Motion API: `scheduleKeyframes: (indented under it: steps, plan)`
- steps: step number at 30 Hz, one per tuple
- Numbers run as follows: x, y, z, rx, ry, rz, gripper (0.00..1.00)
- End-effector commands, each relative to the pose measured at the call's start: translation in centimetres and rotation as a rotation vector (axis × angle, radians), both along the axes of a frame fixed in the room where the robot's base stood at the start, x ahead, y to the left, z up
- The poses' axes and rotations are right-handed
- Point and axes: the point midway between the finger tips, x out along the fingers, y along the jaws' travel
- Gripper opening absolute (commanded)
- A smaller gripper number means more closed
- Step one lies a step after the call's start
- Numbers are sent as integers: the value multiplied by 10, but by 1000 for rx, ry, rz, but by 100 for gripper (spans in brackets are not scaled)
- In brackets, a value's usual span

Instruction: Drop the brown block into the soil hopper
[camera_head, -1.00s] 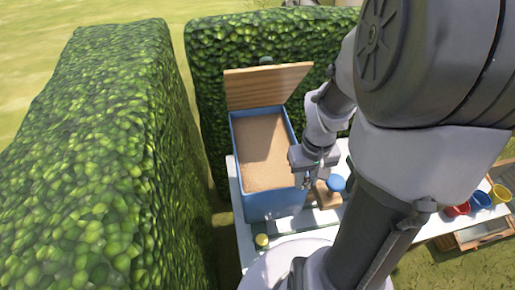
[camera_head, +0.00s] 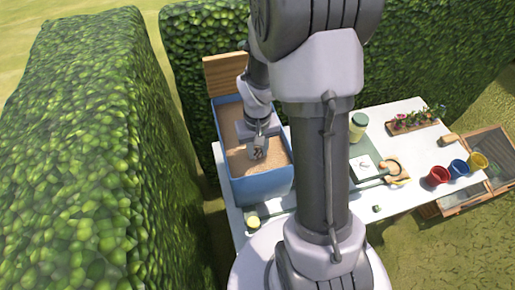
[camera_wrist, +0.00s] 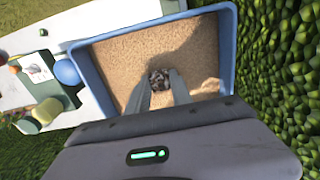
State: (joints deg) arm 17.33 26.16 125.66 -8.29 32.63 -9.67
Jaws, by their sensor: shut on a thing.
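The soil hopper (camera_head: 262,187) is a blue open-topped bin filled with light brown soil, standing at the left end of the white table. Its blue rim also shows in the wrist view (camera_wrist: 228,45). My gripper (camera_head: 259,152) is over the hopper's soil. In the wrist view my gripper's two fingers (camera_wrist: 160,84) are shut on a small dark brown, mottled block (camera_wrist: 158,77), with soil all round it in the picture. I cannot tell how far the block is above the soil.
A wooden lid (camera_head: 224,75) stands raised at the hopper's back. Hedges rise at the left (camera_head: 90,160) and behind. The white table (camera_head: 400,112) holds a green jar (camera_head: 358,127), a flower tray (camera_head: 415,123) and red, blue and yellow pots (camera_head: 438,175).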

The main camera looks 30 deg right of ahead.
Motion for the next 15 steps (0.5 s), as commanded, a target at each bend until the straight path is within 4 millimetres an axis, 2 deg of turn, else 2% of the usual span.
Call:
scheduleKeyframes:
  steps: [12, 13, 15]
  plan:
    - [0, 0, -10, 0, 0, 0, 0]
    - [0, 0, -10, 0, 0, 0, 32]
    - [0, 0, -10, 0, 0, 0, 46]
